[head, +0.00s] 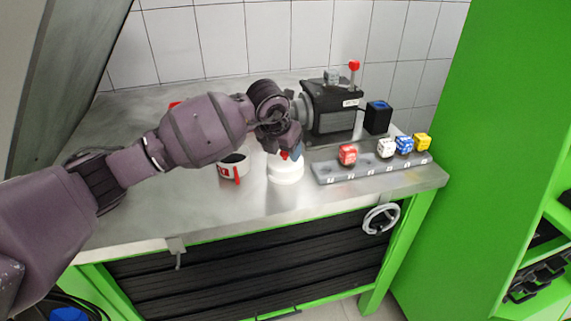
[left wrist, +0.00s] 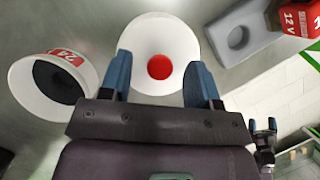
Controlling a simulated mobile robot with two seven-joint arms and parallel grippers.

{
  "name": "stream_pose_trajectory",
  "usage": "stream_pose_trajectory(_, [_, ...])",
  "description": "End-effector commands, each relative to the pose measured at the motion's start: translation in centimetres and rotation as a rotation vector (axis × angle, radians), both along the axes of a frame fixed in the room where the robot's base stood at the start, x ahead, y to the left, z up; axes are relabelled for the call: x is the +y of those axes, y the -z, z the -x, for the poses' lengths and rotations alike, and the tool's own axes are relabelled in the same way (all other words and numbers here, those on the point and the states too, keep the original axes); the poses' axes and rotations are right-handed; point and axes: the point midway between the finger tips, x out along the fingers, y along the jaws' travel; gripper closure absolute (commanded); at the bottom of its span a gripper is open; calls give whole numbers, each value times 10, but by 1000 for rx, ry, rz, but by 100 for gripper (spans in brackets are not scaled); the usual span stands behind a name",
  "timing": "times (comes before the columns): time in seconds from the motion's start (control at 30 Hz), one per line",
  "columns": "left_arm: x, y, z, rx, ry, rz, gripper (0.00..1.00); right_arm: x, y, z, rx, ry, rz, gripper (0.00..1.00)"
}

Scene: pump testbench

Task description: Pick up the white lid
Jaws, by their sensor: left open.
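The white lid (head: 286,172) is round with a red knob and sits on the bench in front of the pump. In the left wrist view the lid (left wrist: 176,35) shows as a white disc with the red knob at its middle. My left gripper (head: 290,153) is above the lid, pointing down, and partly hides it. In the left wrist view its two blue fingers (left wrist: 161,82) are apart and empty, one to each side of the red knob. Whether they touch the lid I cannot tell. My right gripper (left wrist: 262,124) shows small at the lower right, its fingers apart.
A white cup with a red label (head: 232,169) stands close to the left of the lid. A grey rack (head: 345,174) with red, white, blue and yellow blocks lies to the right. The black pump (head: 330,112) stands behind. The bench front is clear.

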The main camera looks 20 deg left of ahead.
Motion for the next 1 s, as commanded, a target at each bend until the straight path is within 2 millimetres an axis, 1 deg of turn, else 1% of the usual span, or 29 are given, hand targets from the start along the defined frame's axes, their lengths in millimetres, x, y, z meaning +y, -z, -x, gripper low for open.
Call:
stream_pose_trajectory(0.03, [-1, 6, -2, 2, 0, 1, 43, 0, 2, 1, 4, 1, -1, 13])
stream_pose_trajectory(0.07, [-1, 7, -2, 1, 0, 1, 43, 1, 2, 1, 4, 1, -1, 13])
stream_pose_trajectory(0.27, [-1, 5, -3, -1, 1, 1, 43, 1, 1, 0, 2, 4, -5, 13])
stream_pose_trajectory(0.37, [-1, 5, -2, -1, 1, 1, 57, 1, 1, 1, 2, 4, -4, 13])
stream_pose_trajectory(0.5, [-1, 5, -2, -1, 1, 0, 79, 1, 1, 2, 2, 4, -4, 13])
stream_pose_trajectory(0.57, [-1, 5, -2, -1, 1, 0, 88, 1, 1, 2, 2, 4, -3, 13])
stream_pose_trajectory(0.87, [0, 4, -3, -2, 1, 0, 89, -1, 1, 3, 4, -1, 3, 13])
stream_pose_trajectory(1.0, [4, -6, -3, -5, 1, 0, 89, -2, -5, 1, -5, -2, 5, 13])
